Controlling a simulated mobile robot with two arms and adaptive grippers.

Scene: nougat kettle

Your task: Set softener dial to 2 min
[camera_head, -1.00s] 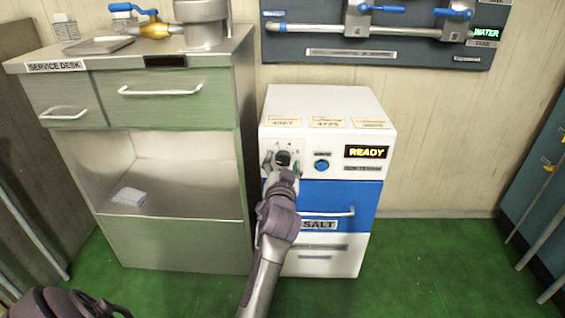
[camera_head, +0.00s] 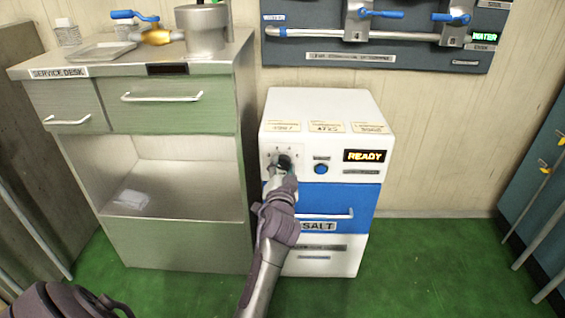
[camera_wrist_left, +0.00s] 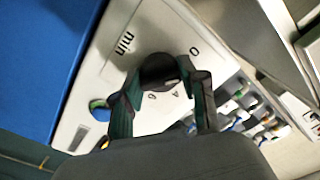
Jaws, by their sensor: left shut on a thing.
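The softener (camera_head: 325,108) is a white cabinet with a blue salt drawer and a display reading READY. Its dark round dial (camera_head: 284,160) is at the upper left of the front panel. My left gripper (camera_head: 283,169) is at the dial and partly covers it. In the left wrist view, the gripper's two fingers (camera_wrist_left: 163,84) are shut on the dark dial (camera_wrist_left: 158,68), one on each side. The panel around it shows "min", a 0 and other printed marks. Which mark the dial points to cannot be told. My right gripper is not in view.
A blue button (camera_head: 321,168) is just right of the dial. The salt drawer handle (camera_head: 326,215) sticks out below. A service desk (camera_head: 180,228) stands close on the left, with a pot (camera_head: 203,32) on top. Green floor is clear to the right.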

